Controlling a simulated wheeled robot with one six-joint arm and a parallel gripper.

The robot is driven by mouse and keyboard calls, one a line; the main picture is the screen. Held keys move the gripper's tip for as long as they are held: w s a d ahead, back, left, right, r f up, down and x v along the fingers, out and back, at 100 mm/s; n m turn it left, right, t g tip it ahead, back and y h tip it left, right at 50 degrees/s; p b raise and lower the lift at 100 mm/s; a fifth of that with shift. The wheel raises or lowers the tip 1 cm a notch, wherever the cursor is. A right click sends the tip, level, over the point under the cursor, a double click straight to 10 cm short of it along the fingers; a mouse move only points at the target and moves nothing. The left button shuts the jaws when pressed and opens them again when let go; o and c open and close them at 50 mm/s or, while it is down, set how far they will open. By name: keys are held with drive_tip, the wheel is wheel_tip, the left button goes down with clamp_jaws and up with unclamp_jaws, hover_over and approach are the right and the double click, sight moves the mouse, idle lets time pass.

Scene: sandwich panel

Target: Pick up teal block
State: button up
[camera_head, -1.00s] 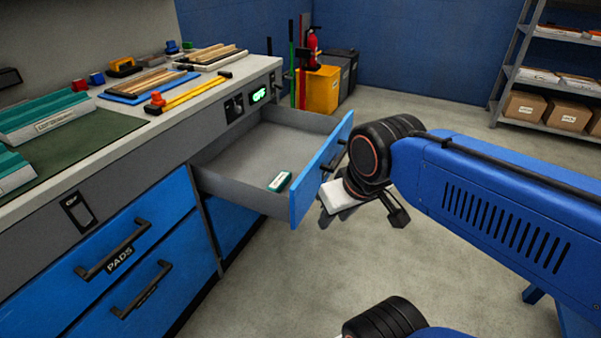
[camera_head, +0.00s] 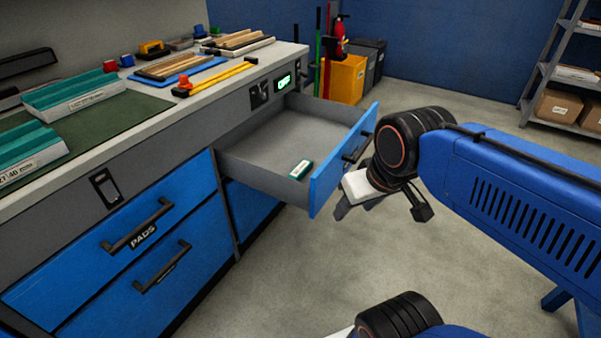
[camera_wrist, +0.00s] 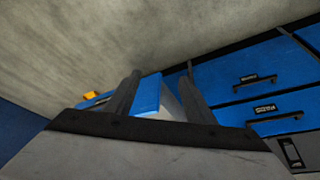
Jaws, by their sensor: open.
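A small teal block (camera_head: 301,170) with a white label on top lies in the open drawer (camera_head: 265,150), near the drawer's blue front. My gripper (camera_head: 355,206) is outside the drawer, to the right of its blue front and apart from the block. In the wrist view the two dark fingers of my gripper (camera_wrist: 158,95) stand apart with nothing between them but the view of the blue drawer front (camera_wrist: 147,96) beyond. The teal block cannot be made out in the wrist view.
The drawer's front panel (camera_head: 342,160) stands between my gripper and the block. The bench top (camera_head: 150,122) holds teal trays (camera_head: 75,92), wooden strips and a yellow level (camera_head: 222,77). A yellow bin (camera_head: 344,79) stands behind.

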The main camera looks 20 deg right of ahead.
drive_tip(key=w+r+n, duration=0.2)
drive_tip(key=w+n, duration=0.4)
drive_tip(key=w, duration=0.2)
drive_tip(key=n+g+h, duration=0.2)
drive_tip(key=n+h, duration=0.1)
drive_tip(key=n, duration=1.6)
hover_over(300, 168)
drive_tip(key=s+a, duration=0.5)
drive_tip(key=a, duration=0.1)
wheel_tip(300, 168, down, 3)
drive_tip(key=shift+n, duration=0.3)
drive_tip(key=x, duration=1.1)
drive_tip(key=d+x, duration=0.1)
drive_tip(key=x, duration=0.5)
drive_tip(key=shift+w+r, duration=0.1)
drive_tip(key=shift+w, duration=0.05)
drive_tip(key=shift+h, duration=0.3)
drive_tip(key=c, duration=1.2)
